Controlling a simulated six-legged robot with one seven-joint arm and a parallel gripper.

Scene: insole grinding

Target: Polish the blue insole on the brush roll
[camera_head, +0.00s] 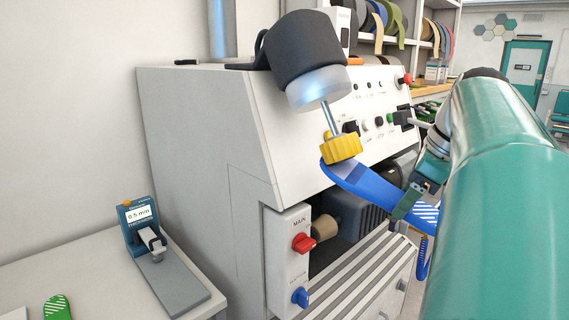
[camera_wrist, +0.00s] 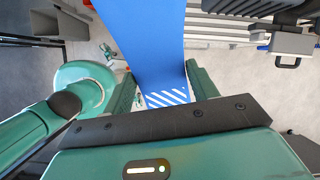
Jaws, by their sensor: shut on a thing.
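The blue insole (camera_head: 365,182) is held out from my gripper (camera_head: 412,198) in the head view, its far end to the left. White stripes mark its near end. In the wrist view the insole (camera_wrist: 146,45) runs away between the two green fingers of my gripper (camera_wrist: 163,92), which are shut on it. A yellow ridged wheel (camera_head: 341,149) on a steel spindle under a black and grey head is directly above the insole's far end. They overlap in the picture; I cannot tell whether they touch. No part is clearly recognisable as the brush roll.
The white grinding machine (camera_head: 205,130) fills the middle, with a red knob (camera_head: 304,243) and a blue knob (camera_head: 300,296) on its front. A thickness gauge (camera_head: 143,227) reading 0.5 mm and a green insole (camera_head: 57,308) are on the table (camera_head: 90,262) at left.

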